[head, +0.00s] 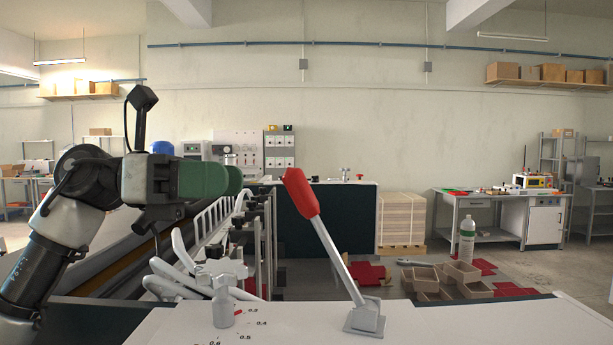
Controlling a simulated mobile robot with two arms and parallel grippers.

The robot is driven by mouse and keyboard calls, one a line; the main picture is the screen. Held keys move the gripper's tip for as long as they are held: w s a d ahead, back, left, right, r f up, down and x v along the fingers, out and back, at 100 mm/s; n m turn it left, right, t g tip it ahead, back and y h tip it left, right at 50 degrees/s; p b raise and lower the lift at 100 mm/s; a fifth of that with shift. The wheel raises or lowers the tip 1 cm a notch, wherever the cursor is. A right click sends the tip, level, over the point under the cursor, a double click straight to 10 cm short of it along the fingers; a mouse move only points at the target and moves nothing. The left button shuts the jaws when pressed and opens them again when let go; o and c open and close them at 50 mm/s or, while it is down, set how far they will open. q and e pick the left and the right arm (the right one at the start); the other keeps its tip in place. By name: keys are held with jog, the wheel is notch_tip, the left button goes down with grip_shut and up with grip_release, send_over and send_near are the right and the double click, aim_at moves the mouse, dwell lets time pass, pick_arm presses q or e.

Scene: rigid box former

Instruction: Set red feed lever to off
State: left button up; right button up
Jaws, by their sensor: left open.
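The red feed lever has a red grip (301,193) on a pale metal rod, which rises from a square base (365,319) on the white machine top. The lever leans up and to the left. My left gripper (222,180), with green fingers, is open and empty. It is in the air to the left of the red grip, at about its height in the picture, with a visible gap between them. My right gripper is out of view. No off marking can be read near the lever.
The white top (470,318) carries a small grey knob (223,305) with a printed number scale. White curved parts and a rail frame stand left of the lever. Open cardboard boxes (440,280) and a white bottle (467,240) are beyond the top.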

aim_at(299, 208)
pick_arm(q)
jog(key=d, duration=0.2)
jog(key=s+d+p, duration=0.1)
jog(key=d, duration=0.2)
jog(key=shift+r, duration=0.2)
jog(key=d+p, duration=0.1)
jog(key=d, duration=0.2)
jog(key=shift+d+f, duration=0.15)
jog(key=shift+d, duration=0.55)
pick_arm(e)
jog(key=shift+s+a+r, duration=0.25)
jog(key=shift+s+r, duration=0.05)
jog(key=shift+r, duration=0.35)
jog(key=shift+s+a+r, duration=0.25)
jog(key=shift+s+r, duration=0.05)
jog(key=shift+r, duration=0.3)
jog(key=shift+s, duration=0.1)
pick_arm(q)
grip_shut()
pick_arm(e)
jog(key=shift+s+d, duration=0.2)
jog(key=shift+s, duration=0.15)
